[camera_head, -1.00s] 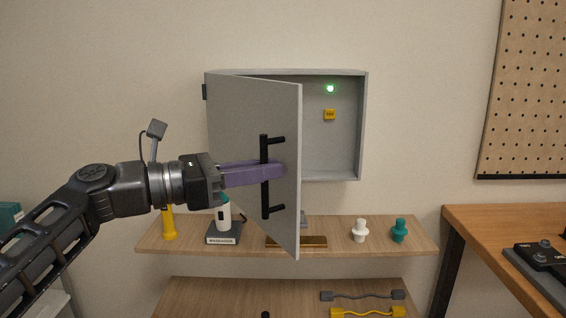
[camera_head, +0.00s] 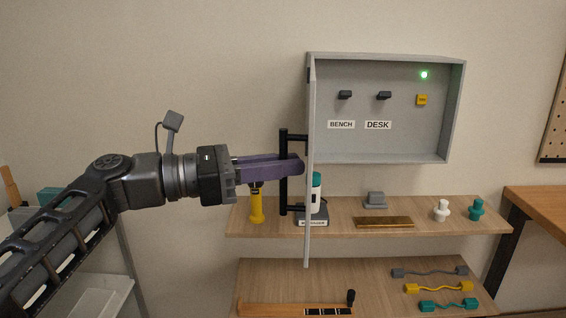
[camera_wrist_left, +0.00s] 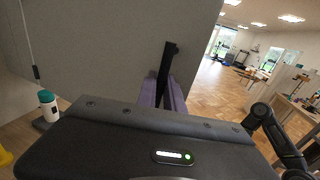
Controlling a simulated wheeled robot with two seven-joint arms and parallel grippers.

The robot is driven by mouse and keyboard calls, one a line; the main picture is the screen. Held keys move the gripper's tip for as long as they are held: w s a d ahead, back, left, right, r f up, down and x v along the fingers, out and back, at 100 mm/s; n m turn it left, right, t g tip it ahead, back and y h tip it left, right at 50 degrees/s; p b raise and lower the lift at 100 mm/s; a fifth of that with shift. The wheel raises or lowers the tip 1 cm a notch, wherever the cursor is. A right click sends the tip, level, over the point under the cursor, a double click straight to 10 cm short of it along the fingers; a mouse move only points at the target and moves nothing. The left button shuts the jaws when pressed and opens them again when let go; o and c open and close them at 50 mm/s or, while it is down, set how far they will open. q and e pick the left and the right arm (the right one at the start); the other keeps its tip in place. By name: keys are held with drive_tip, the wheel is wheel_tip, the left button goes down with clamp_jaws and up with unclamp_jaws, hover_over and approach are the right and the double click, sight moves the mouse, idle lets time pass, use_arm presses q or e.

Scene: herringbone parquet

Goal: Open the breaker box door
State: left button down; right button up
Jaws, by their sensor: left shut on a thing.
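The grey breaker box (camera_head: 455,110) hangs on the wall with its inside in view. Two dark switches labelled BENCH and DESK, a yellow square part and a lit green lamp show in it. Its door (camera_head: 310,225) stands wide open, seen nearly edge-on, hinged at the box's left side. The black bar handle (camera_head: 284,185) is on the door's outer face. My left gripper (camera_head: 298,165) is shut on the handle with its purple fingers. In the left wrist view the handle (camera_wrist_left: 166,62) rises between the fingers, beside the door (camera_wrist_left: 110,50). My right gripper is not in view.
A wooden shelf (camera_head: 345,228) below the box holds a yellow tool (camera_head: 256,205), a white bottle with a teal cap (camera_head: 316,190) and white and teal knobs. A lower shelf (camera_head: 360,285) holds cables. A wooden table (camera_head: 540,205) stands at right.

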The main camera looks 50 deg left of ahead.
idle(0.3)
use_arm(q)
drive_tip(key=c, duration=1.7)
unclamp_jaws()
drive_tip(key=shift+c, duration=0.2)
drive_tip(key=shift+a, duration=0.1)
drive_tip(key=v, duration=0.7)
drive_tip(key=shift+s, duration=0.35)
drive_tip(key=shift+a, duration=0.15)
